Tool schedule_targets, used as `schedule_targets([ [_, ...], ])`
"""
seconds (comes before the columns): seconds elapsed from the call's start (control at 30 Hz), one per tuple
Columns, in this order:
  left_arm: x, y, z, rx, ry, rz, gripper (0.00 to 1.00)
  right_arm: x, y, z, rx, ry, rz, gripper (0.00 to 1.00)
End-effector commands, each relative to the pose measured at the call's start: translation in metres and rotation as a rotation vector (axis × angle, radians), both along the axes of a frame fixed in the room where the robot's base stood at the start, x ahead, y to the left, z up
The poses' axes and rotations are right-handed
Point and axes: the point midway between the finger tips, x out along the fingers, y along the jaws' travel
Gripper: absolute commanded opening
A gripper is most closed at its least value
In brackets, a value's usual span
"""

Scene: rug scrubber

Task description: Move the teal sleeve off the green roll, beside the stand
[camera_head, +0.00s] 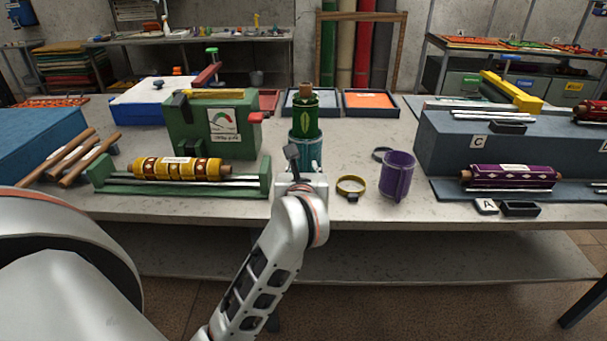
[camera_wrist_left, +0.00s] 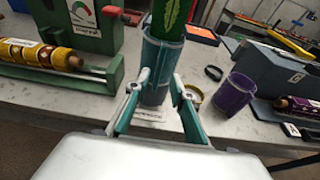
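The green roll (camera_head: 305,117) stands upright behind my left wrist, with a pale leaf mark and a brown top end. The teal sleeve (camera_head: 306,152) is around its lower part. In the left wrist view, the teal sleeve (camera_wrist_left: 157,67) has the green roll (camera_wrist_left: 174,18) rising out of it. My left gripper (camera_wrist_left: 162,78) has its fingertips apart at the near side of the sleeve, close to its left and right edges. Whether they press on it cannot be told. My wrist hides the sleeve's lower part in the head view. My right gripper is not in view.
A yellow ring (camera_head: 351,186) and a purple sleeve (camera_head: 398,176) stand to the right. A green cradle with a yellow roll (camera_head: 181,169) is at the left, before a green gauge box (camera_head: 213,128). A blue-grey block (camera_head: 500,148) is at the right. Bare table lies between ring and sleeve.

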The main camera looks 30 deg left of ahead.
Motion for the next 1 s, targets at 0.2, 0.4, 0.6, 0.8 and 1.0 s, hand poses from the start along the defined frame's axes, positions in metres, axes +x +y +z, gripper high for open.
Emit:
schedule_targets([
  [0.2,0.02,0.013,-0.01,0.002,0.001,0.001,0.24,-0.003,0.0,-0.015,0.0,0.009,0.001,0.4],
  [0.4,0.038,0.024,-0.015,0.003,0.0,0.001,0.24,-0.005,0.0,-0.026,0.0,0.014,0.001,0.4],
  [0.6,0.051,0.032,-0.02,0.003,0.0,0.001,0.24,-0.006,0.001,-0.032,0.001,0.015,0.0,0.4],
  [0.8,0.059,0.037,-0.021,0.003,0.0,0.001,0.24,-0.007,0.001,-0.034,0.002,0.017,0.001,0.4],
  [1.0,0.06,0.037,-0.021,0.003,0.0,0.001,0.24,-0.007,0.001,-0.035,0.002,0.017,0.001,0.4],
])
